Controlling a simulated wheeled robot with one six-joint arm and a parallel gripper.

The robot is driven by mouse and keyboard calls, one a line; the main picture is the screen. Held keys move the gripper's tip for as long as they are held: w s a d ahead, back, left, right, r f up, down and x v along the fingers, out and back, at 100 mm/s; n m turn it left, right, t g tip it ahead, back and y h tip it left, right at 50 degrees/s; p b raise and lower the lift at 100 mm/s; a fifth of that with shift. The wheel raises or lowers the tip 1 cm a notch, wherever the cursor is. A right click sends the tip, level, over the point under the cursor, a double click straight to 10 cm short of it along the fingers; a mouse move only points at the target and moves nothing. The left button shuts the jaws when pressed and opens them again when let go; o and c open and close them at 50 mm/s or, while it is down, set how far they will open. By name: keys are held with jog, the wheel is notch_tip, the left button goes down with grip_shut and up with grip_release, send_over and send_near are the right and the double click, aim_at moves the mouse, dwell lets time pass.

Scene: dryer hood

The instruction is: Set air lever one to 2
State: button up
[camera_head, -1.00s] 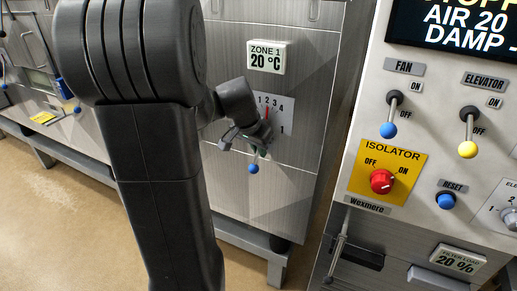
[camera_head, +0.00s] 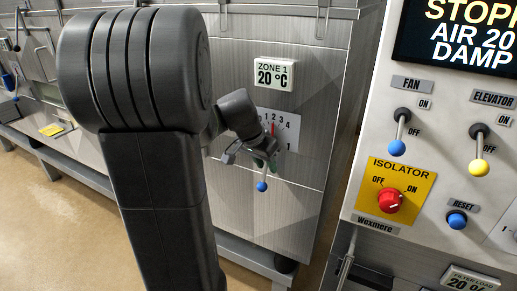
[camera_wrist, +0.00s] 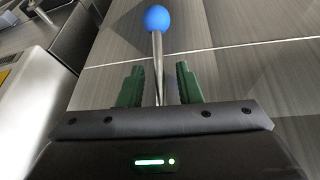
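The air lever, with a blue ball (camera_head: 262,186) on a thin metal rod, hangs downward below the scale plate (camera_head: 289,128) under the zone 1 sign. My gripper (camera_head: 266,164) is at the lever. In the wrist view the rod (camera_wrist: 157,55) stands between the two green fingers of my gripper (camera_wrist: 159,82), with a gap on both sides. The blue ball (camera_wrist: 157,18) is beyond the fingertips. My gripper hides the lever's pivot in the head view.
The zone 1 sign (camera_head: 274,74) reads 20 °C. At the right a control panel carries a fan lever (camera_head: 398,146), an elevator lever (camera_head: 479,166), a red isolator knob (camera_head: 388,200) and a blue reset button (camera_head: 457,220). Bare floor (camera_head: 60,220) shows at lower left.

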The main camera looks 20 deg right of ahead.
jog(key=v, duration=1.2)
jog(key=shift+r, duration=0.3)
jog(key=shift+s+f, duration=0.1)
jog(key=x, duration=1.3)
jog(key=shift+f, duration=0.4)
jog(key=shift+r+p, duration=0.15)
jog(key=shift+p, duration=0.15)
jog(key=shift+a+t+y, duration=0.15)
jog(key=shift+t+y, duration=0.15)
jog(key=shift+w, duration=0.3)
jog(key=shift+s, duration=0.1)
